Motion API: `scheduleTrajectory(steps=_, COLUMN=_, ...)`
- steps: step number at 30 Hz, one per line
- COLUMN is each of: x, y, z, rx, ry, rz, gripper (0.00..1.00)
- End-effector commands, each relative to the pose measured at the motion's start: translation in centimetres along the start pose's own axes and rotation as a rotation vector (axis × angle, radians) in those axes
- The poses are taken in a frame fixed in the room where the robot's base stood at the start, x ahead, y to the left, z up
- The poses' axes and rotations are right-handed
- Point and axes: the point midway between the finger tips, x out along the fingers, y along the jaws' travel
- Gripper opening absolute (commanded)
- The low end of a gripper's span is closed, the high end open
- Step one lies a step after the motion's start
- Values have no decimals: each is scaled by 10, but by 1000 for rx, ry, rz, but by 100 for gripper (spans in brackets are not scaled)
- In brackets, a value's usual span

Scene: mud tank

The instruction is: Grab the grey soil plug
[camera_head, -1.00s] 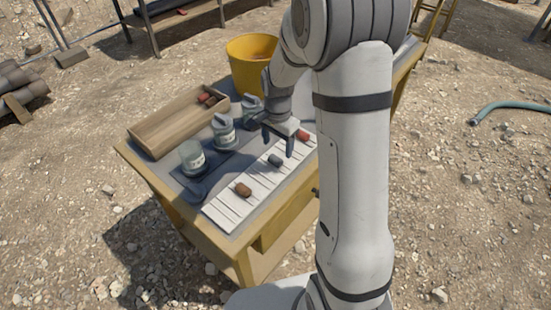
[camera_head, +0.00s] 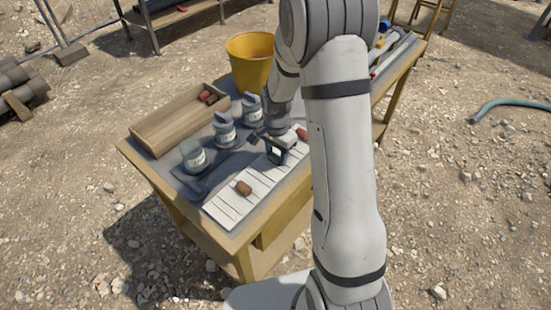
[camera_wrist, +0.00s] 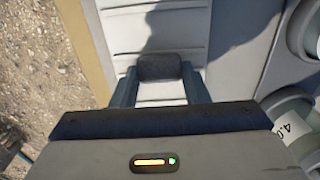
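The grey soil plug (camera_wrist: 160,67) shows in the wrist view as a dark block on a white ribbed board (camera_wrist: 165,18). My gripper (camera_wrist: 160,80) has one finger on each side of it, with little or no gap showing. I cannot tell whether the fingers press on it. A brown plug (camera_head: 243,188) lies on the near end of the board, and a red plug (camera_head: 302,134) lies at the far end.
Jars (camera_wrist: 290,115) are close on the right in the wrist view.

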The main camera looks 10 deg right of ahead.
Motion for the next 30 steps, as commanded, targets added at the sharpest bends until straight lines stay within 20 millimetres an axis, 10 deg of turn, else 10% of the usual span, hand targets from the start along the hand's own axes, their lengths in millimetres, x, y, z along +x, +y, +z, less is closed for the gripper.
scheduleTrajectory(steps=17, x=-4, y=0, z=-1, rx=1, ry=1, rz=-1, gripper=17)
scheduleTrajectory(steps=30, x=-82, y=0, z=-1, rx=2, ry=3, rz=-4, gripper=17)
